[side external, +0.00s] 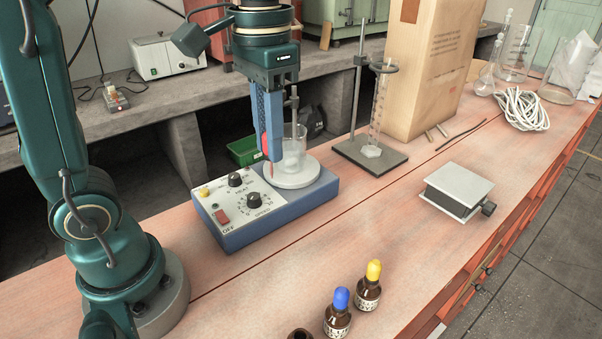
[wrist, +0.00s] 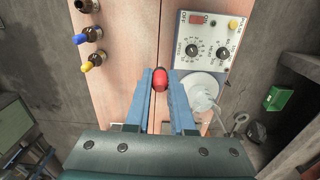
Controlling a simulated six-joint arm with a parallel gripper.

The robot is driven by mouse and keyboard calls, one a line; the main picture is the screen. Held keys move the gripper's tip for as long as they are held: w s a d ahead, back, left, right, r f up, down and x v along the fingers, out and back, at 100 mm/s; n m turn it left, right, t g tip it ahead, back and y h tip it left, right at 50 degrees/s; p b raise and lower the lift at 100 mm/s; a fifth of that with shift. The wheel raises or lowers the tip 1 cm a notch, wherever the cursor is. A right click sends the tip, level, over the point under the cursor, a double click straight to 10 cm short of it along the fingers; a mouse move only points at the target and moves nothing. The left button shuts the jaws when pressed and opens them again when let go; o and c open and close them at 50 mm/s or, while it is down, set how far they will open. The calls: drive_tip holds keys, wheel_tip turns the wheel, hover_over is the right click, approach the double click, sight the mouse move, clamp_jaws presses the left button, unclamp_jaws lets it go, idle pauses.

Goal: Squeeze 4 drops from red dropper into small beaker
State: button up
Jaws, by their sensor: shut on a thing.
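My gripper (side external: 267,148), with long blue fingers, points down beside the hotplate's round plate. It is shut on the red dropper, whose red bulb (wrist: 160,78) shows between the fingertips in the wrist view. The small clear beaker (side external: 295,157) stands upright on the white plate (side external: 292,178), just right of the fingers. In the wrist view the beaker (wrist: 204,98) is also right of the fingers, so the dropper looks beside it, not over it. No drops can be made out.
The blue hotplate stirrer (side external: 262,225) carries knobs and a red switch. A clamp stand (side external: 368,158) with a cylinder stands behind it. Bottles with blue (side external: 338,312) and yellow (side external: 369,287) caps stand in front, beside an open brown bottle (side external: 300,334).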

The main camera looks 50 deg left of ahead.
drive_tip(key=w+a+r+m+t, duration=0.2)
drive_tip(key=w+a+m, duration=0.8)
drive_tip(key=m, duration=1)
drive_tip(key=shift+a+r+m, duration=0.4)
drive_tip(key=shift+a+r, duration=0.1)
drive_tip(key=shift+f, duration=1.05)
clamp_jaws()
